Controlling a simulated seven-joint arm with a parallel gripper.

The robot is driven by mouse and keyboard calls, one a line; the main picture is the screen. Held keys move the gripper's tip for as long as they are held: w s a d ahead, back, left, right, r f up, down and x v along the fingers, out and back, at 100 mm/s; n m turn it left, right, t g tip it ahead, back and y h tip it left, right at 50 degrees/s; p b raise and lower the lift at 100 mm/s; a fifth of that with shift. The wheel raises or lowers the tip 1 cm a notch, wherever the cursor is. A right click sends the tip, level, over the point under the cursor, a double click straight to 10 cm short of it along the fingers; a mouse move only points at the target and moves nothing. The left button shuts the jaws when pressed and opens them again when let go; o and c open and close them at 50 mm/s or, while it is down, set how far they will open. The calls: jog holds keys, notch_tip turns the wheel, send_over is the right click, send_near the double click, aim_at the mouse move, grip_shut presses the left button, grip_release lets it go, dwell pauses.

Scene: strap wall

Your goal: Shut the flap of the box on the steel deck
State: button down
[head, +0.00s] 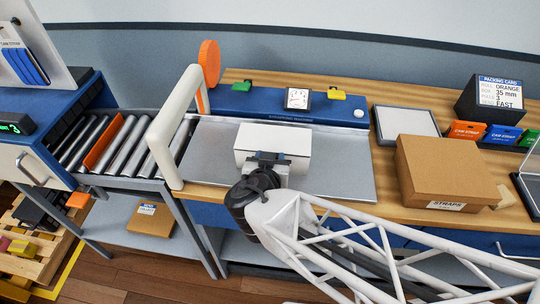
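A white box (273,136) sits on the steel deck (345,170), near its middle. A broad white panel of the box faces me above a shallower strip; I cannot tell for sure whether this panel is the flap or how far it is closed. My gripper (269,160) is at the near side of the box, in front of its lower middle, and hides part of it. I cannot tell whether it touches the box. Its fingers are small and dark here, and their opening does not show clearly.
A white arch (172,130) stands at the deck's left edge, beside a roller conveyor (120,143). Behind the deck, a blue rail (255,105) carries green and yellow pieces and a small dial. A cardboard box (445,165) stands to the right. The deck's right part is bare.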

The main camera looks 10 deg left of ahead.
jog(key=shift+f, duration=0.35)
jog(key=c, duration=0.6)
grip_release()
jog(key=shift+r, duration=0.1)
jog(key=shift+s+r, duration=0.15)
jog(key=shift+s+r, duration=0.2)
jog(key=shift+s, duration=0.2)
jog(key=v, duration=0.6)
jog(key=shift+s, duration=0.25)
jog(key=shift+r, duration=0.1)
